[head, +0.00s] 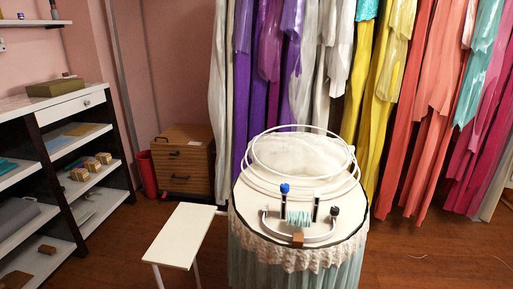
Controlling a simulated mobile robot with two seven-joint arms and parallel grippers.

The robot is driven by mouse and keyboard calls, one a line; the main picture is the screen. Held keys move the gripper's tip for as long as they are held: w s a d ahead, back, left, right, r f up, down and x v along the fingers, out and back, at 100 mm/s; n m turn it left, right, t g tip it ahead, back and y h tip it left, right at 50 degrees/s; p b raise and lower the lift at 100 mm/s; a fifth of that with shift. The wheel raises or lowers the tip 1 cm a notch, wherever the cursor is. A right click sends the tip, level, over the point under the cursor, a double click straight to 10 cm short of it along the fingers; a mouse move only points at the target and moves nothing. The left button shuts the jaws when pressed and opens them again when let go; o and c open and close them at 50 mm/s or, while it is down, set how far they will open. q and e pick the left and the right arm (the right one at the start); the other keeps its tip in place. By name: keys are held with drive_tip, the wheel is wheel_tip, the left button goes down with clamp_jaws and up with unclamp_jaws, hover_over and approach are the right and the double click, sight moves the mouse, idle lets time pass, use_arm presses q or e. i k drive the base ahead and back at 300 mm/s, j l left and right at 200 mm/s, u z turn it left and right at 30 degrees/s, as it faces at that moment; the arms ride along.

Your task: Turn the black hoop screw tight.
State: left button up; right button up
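A round stand (250,222) with a lace-edged cover and pale teal skirt holds white rings (350,150) around a pale, see-through dome of cloth. At its front a small black knob (334,211), which looks like the black hoop screw, stands at the right of a white curved bar (266,228). A blue knob (285,188) tops a dark post to the left. Pleated teal cloth (299,218) sits between two dark posts. How tight the screw is cannot be seen. Neither of my grippers is in view.
A small wooden block (298,240) is at the stand's front edge. A narrow white board (182,235) on legs stands to the left. Shelves (60,150) line the left wall, a wooden cabinet (183,160) stands behind, and colourful gowns (430,110) hang at the back. Floor at right is mostly clear.

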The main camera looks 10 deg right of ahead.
sight(335, 210)
drive_tip(key=l+u, duration=0.1)
drive_tip(key=l, duration=0.35)
drive_tip(key=l+u, duration=0.15)
drive_tip(key=l, duration=0.3)
drive_tip(key=l+u, duration=0.1)
drive_tip(key=l, duration=0.35)
drive_tip(key=k+l+u, duration=0.15)
drive_tip(key=l, duration=0.25)
drive_tip(key=l+u, duration=0.1)
drive_tip(key=l, duration=0.35)
drive_tip(key=k+l+u, duration=0.1)
drive_tip(key=l, duration=0.3)
drive_tip(key=k+l+u, duration=0.15)
drive_tip(key=l, duration=0.25)
drive_tip(key=k+l+u, duration=0.1)
drive_tip(key=l, duration=0.3)
